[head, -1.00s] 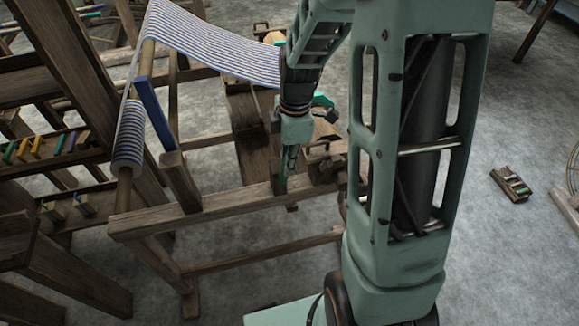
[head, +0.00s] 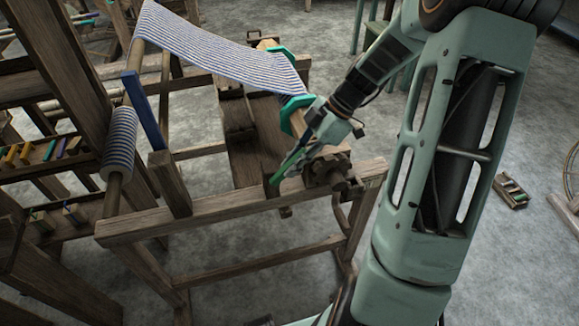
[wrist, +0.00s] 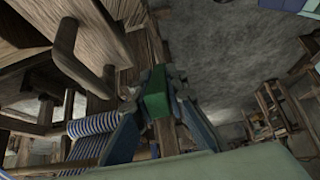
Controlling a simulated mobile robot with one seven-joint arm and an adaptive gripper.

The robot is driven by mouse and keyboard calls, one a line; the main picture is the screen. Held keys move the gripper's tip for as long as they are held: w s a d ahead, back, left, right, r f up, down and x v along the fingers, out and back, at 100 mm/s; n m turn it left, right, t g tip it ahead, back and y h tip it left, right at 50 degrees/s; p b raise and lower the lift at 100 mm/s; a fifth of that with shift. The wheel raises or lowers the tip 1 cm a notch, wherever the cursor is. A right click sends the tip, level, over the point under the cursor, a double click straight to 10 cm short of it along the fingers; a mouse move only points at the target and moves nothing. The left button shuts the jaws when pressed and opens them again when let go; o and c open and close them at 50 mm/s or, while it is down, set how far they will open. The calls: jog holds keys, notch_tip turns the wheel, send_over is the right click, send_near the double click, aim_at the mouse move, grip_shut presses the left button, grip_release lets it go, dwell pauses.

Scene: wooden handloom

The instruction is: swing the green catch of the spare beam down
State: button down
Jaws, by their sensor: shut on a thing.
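The green catch (head: 284,168) is a slim bar at a short wooden post on the loom's front rail (head: 230,205). It leans up to the right in the head view, neither upright nor flat. My gripper (head: 297,156) is shut on its upper part and hides some of it. In the wrist view the green catch (wrist: 155,95) shows as a block between the two fingers of my gripper (wrist: 158,100). I cannot tell which roller is the spare beam.
A blue bar (head: 145,110) leans at the left post. Striped cloth (head: 215,50) runs to a teal-ended roller (head: 290,108). A dark wooden ratchet-like part (head: 328,172) sits close right of my gripper. The floor at right is mostly clear, with a small tray (head: 511,191).

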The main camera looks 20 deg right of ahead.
jog(key=shift+d+f+y, duration=0.1)
jog(key=shift+d+y, duration=0.1)
jog(key=shift+y, duration=0.1)
jog(key=c, duration=1.9)
grip_release()
jog(key=shift+c, duration=0.2)
jog(key=v, duration=1.2)
